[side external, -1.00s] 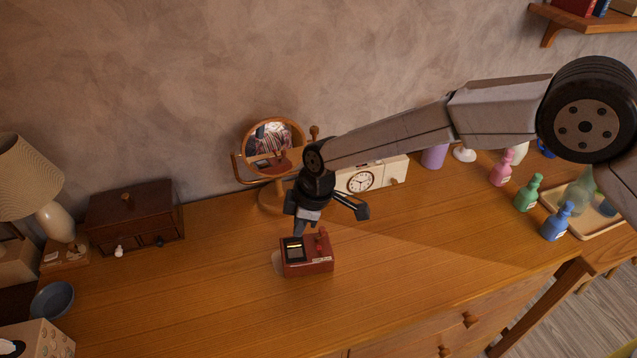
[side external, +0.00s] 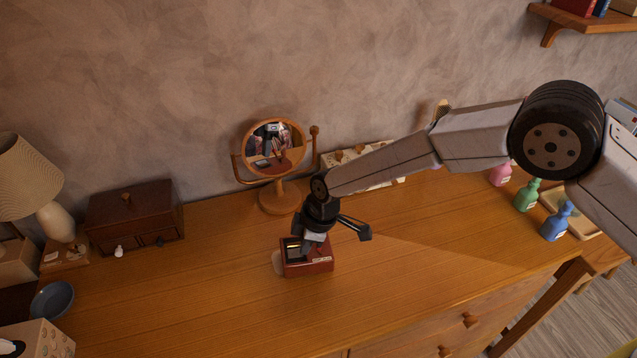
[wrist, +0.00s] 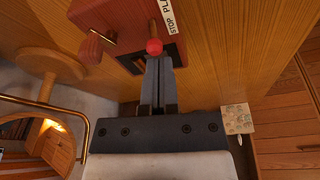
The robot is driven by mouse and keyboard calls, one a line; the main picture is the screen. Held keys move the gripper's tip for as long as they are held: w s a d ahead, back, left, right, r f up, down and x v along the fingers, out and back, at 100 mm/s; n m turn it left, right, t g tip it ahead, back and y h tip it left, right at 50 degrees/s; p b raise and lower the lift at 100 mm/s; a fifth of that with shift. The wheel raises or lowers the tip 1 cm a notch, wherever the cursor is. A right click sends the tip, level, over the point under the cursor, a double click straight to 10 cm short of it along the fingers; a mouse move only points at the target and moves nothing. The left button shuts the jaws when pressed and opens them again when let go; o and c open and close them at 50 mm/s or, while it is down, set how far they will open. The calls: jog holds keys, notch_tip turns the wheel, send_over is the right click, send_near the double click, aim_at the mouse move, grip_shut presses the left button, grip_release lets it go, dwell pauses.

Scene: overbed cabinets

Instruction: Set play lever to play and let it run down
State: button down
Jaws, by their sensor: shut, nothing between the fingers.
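The dark red music box (side external: 318,267) stands on the wooden dresser top. In the wrist view, the box (wrist: 112,14) is at the top, with a white label reading STOP and part of PLAY (wrist: 169,14). A lever with a round red knob (wrist: 154,46) sticks out beside the label. A crank with a red handle (wrist: 90,50) is on the left. My gripper (wrist: 158,60) is shut and empty, its fingertips right at the lever knob; I cannot tell whether they touch. In the side view, my gripper (side external: 304,252) is down over the box and hides much of its top.
A round mirror (side external: 274,146) on a wooden stand is behind the box. A dark wooden chest (side external: 133,217) and a lamp (side external: 50,200) stand left. Bottles, including a green one (side external: 527,195), stand right. The dresser top (side external: 200,300) in front is clear.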

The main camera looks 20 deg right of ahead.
jog(key=shift+s+d, duration=0.2)
jog(key=shift+d, duration=0.4)
jog(key=shift+d+r, duration=0.2)
jog(key=shift+d, duration=0.3)
dwell(0.6)
jog(key=shift+s+d, duration=0.1)
jog(key=shift+d, duration=0.15)
jog(key=shift+a, duration=0.2)
jog(key=shift+a+f, duration=0.3)
jog(key=shift+a, duration=0.25)
jog(key=shift+a, duration=0.1)
dwell(0.4)
